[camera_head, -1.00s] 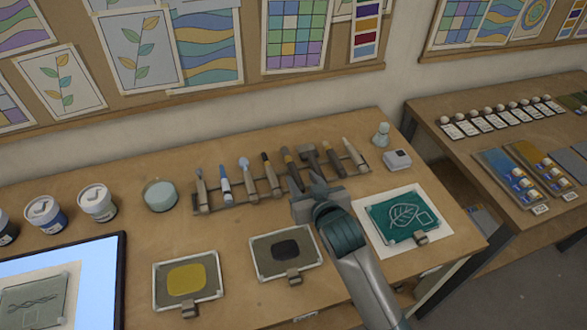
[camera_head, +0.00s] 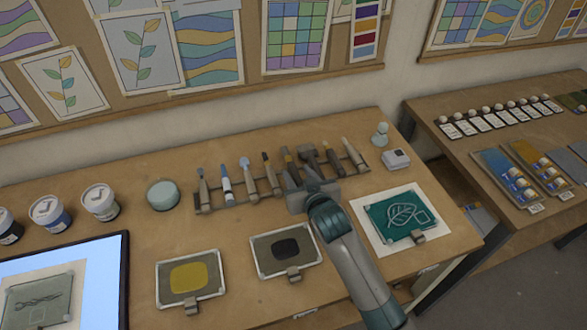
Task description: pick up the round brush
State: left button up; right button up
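Several brushes and tools lie side by side on a low rack (camera_head: 205,208) on the bench. They include a blue-and-white one (camera_head: 226,184), a pale blue-tipped one (camera_head: 248,178), a dark-tipped one (camera_head: 270,174) and a pale one (camera_head: 353,155) at the right end. I cannot tell for sure which is the round brush. My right gripper (camera_head: 303,180) is low over the front of the rack, at the handle of a dark tool (camera_head: 290,160) right of the middle. Its fingers are small and partly hidden, so their opening and any contact are unclear. My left gripper is out of view.
A yellow paint tray (camera_head: 214,291) and a black paint tray (camera_head: 318,256) lie in front. A green leaf panel (camera_head: 376,236) is right of my arm. Lidded jars (camera_head: 100,202), a round pale pot (camera_head: 162,195) and a white box (camera_head: 396,159) flank the rack.

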aim_at(292, 168)
jog(key=shift+p+x, duration=0.35)
jog(key=shift+x, duration=1.05)
jog(key=shift+f, duration=0.15)
jog(key=shift+c, duration=0.3)
grip_shut()
